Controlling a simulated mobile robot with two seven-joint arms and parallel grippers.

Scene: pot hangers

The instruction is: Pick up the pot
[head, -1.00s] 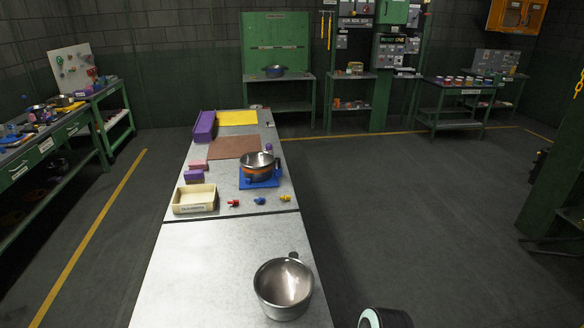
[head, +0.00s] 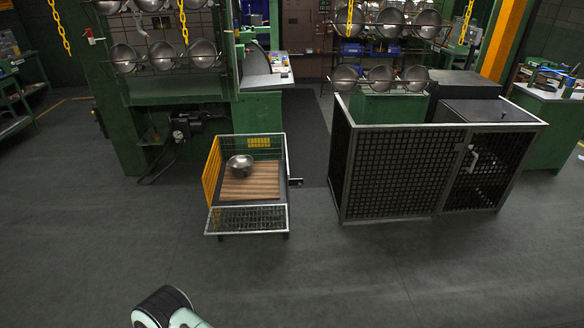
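A steel pot (head: 240,166) sits upright on the wooden floor of a wire-sided cart (head: 247,219) in the middle of the head view. Several more steel pots or bowls hang in rows on a rack (head: 162,55) at the upper left and on another rack (head: 380,77) at the upper right. The frames do not tell which pot is meant. A white and black part of my own body shows at the bottom edge. Neither of my grippers is in view.
A black mesh cage (head: 405,175) with a grey frame stands right of the cart. A green machine (head: 262,115) stands behind the cart. Yellow chains (head: 350,18) hang at the top. Open grey floor (head: 330,275) lies in front of the cart and cage.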

